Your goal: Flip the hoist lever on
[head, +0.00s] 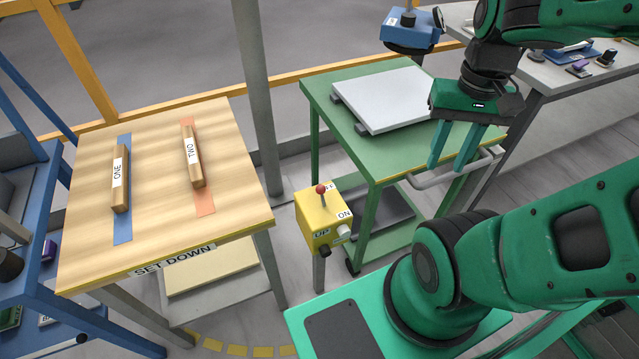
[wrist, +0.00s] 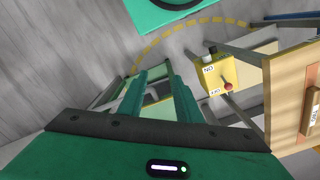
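The hoist lever (head: 322,196) is a thin stalk with a red knob on top of a yellow control box (head: 318,231). The box has OFF and ON labels on top and UP on its front. In the wrist view the red knob (wrist: 228,86) is close to the OFF label, and the yellow box (wrist: 221,75) is right of the fingers. My gripper (head: 447,167) is empty, its fingers apart and pointing down. It is over the front edge of the green cart, right of the lever and clear of it. The fingers also show in the wrist view (wrist: 158,78).
A grey stone slab (head: 390,98) lies on the green cart (head: 372,168). A blue hoist device (head: 411,28) hangs behind it. The wooden SET DOWN table (head: 155,205) at left bears wooden bars ONE (head: 121,180) and TWO (head: 193,158). A grey post (head: 258,100) stands behind the box.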

